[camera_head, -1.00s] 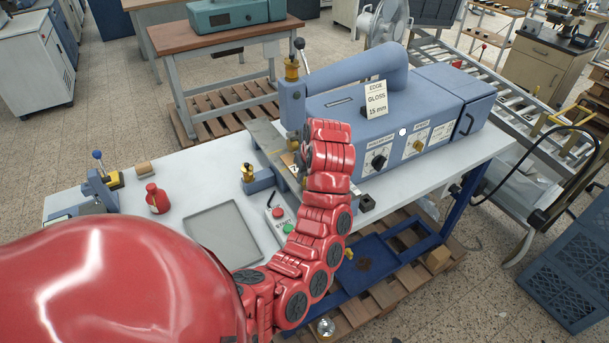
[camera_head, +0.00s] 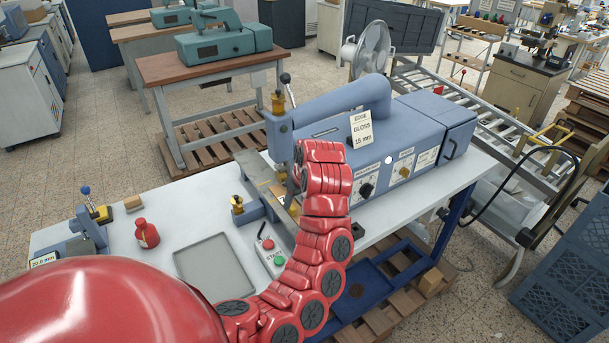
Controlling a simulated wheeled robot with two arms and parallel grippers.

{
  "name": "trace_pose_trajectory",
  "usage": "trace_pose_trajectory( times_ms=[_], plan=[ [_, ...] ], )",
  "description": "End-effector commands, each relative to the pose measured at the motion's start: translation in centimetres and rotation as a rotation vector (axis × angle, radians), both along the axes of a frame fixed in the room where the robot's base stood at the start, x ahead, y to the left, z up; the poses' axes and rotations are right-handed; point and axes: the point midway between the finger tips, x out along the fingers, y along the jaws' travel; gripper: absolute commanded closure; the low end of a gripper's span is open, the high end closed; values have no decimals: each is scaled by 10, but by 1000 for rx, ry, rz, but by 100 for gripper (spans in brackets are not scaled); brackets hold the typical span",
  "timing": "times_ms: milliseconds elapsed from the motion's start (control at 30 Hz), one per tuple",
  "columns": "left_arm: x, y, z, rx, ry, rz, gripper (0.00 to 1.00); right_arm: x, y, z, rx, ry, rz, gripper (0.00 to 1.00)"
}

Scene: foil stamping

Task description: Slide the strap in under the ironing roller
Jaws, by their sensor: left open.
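The blue edge machine (camera_head: 415,125) stands on the white table, with a card reading "EDGE GLOSS 15 mm". Its head (camera_head: 280,135) overhangs a grey metal bed (camera_head: 256,170). My left arm curves up from the bottom, and its wrist is right in front of the head. My left gripper (camera_head: 290,190) is at the bed just below the head, open and mostly hidden by the wrist. A small tan piece shows beside the gripper; I cannot tell whether it is the strap. The ironing roller cannot be made out clearly. My right gripper is not in view.
A grey tray (camera_head: 203,236), a red bottle (camera_head: 147,235), a control box (camera_head: 270,254) with red and green buttons, and a small blue gauge device (camera_head: 88,228) stand on the table. A brass-topped fixture (camera_head: 238,205) adjoins the bed. The table's left part has free room.

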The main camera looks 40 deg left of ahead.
Motion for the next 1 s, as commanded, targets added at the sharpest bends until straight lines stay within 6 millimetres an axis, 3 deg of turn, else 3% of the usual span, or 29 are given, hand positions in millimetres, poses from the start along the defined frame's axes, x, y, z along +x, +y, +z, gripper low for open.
trace_pose_trajectory(
  times_ms=[200, 300, 500, 700, 1000],
  plan=[
    [-6, -14, 40, 0, 0, -3, 46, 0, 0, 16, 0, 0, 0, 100],
    [-10, -25, 73, -1, 0, -4, 46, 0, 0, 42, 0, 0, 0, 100],
    [-16, -37, 104, 1, -1, -1, 46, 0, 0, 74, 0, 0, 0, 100],
    [-19, -43, 115, 1, 0, -2, 46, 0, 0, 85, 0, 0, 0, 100],
    [-20, -44, 115, 2, 1, -1, 46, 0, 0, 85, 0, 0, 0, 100]
  ],
)
